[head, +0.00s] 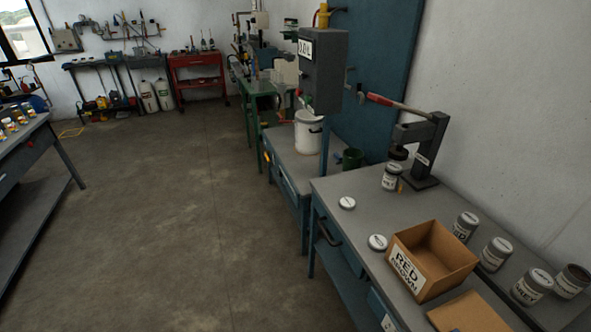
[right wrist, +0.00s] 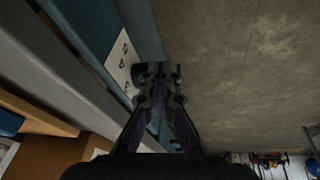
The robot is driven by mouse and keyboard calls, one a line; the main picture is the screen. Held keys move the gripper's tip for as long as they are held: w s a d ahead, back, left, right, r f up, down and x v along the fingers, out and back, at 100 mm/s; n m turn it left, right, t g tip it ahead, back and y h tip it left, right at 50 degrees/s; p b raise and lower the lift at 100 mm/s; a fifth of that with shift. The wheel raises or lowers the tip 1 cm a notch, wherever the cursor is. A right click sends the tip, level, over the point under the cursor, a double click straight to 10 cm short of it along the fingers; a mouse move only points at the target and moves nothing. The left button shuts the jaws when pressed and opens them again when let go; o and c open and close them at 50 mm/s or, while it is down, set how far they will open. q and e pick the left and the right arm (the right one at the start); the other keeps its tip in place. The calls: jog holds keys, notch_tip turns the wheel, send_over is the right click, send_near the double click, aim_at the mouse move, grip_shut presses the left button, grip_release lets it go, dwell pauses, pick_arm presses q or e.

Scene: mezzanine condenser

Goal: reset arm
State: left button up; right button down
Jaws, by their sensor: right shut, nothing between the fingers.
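My right gripper (right wrist: 158,85) shows in the right wrist view, its dark fingers pointing away from the camera. It is shut and empty. Behind it are a blue cabinet side with a white label sheet (right wrist: 123,65) and bare concrete floor (right wrist: 240,70). I cannot tell whether the fingers touch the cabinet. Neither gripper shows in the head view, and my left gripper is in no frame.
On the right in the head view, a grey-topped workbench (head: 345,225) holds an open cardboard box (head: 440,252), several labelled cans (head: 497,254), two loose lids (head: 347,203) and a lever press (head: 425,150). A white bucket (head: 308,135) stands farther back. The middle floor is clear.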

jog(key=s+d+f+g, duration=0.1)
jog(key=s+f, duration=0.2)
jog(key=f, duration=0.8)
jog(key=s+d+f, duration=0.1)
jog(key=s+f, duration=0.3)
jog(key=f, duration=0.7)
jog(key=s+d+f+g, duration=0.1)
jog(key=s+f, duration=1)
jog(key=s, duration=0.4)
jog(key=shift+s+f, duration=0.15)
jog(key=shift+f, duration=0.2)
